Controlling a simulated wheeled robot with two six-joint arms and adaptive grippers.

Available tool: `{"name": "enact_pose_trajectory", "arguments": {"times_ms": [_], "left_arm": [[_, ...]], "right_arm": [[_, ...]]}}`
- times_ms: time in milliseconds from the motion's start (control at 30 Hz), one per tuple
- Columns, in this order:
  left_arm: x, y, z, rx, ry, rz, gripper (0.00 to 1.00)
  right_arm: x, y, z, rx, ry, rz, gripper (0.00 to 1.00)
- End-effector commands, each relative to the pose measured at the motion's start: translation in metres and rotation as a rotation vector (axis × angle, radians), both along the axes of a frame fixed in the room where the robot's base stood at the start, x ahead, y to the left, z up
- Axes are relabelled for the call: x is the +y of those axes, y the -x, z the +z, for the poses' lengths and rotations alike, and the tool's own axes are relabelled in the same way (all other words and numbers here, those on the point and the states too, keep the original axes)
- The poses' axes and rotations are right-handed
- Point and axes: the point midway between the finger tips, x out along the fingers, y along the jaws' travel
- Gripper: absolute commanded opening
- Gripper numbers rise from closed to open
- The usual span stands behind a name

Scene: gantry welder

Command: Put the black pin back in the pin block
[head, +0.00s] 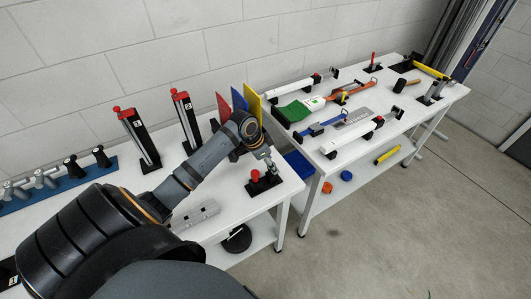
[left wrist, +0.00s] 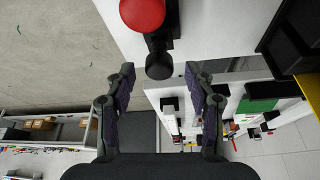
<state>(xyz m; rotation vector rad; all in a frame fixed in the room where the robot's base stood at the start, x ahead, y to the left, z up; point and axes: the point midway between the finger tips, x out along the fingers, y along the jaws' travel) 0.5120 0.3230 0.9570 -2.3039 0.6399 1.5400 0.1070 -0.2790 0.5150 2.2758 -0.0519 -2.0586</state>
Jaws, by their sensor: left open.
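My left gripper (head: 268,162) is open over the right end of the near white table. In the left wrist view its two fingertips (left wrist: 160,76) are spread, with a black rounded knob (left wrist: 158,64) just beyond the gap between them. A red knob (head: 255,175) stands beside it on a black base (head: 266,187); the red knob also shows in the left wrist view (left wrist: 142,12). I cannot tell whether the black knob is the black pin. A blue rack (head: 62,181) at the left holds several grey and black handles. I cannot tell for sure which piece is the pin block. My right gripper is out of view.
A grey metal bar (head: 197,215) lies on the near table. Two red-topped black stands (head: 140,140) and coloured panels (head: 238,101) stand toward the wall. A second white table (head: 300,144) with tools is at right, beyond a gap.

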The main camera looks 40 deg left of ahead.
Motion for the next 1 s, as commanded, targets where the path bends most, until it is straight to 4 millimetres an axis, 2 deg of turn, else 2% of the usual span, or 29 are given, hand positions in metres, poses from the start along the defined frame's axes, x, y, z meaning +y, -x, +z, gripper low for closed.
{"name": "enact_pose_trajectory", "arguments": {"times_ms": [100,200,400,600,1000], "left_arm": [[0.009,0.011,0.030,-0.002,-0.011,-0.003,0.54],[0.014,0.019,0.051,0.000,-0.010,-0.003,0.54],[0.018,0.028,0.078,0.000,-0.006,-0.001,0.54],[0.019,0.032,0.087,0.003,-0.002,0.000,0.54],[0.018,0.031,0.087,0.002,0.000,0.000,0.54]], "right_arm": [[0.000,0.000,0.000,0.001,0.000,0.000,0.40],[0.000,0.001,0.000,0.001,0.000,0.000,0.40],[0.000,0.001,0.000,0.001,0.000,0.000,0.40],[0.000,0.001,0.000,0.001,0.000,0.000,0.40],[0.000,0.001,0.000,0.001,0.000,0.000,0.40]]}}
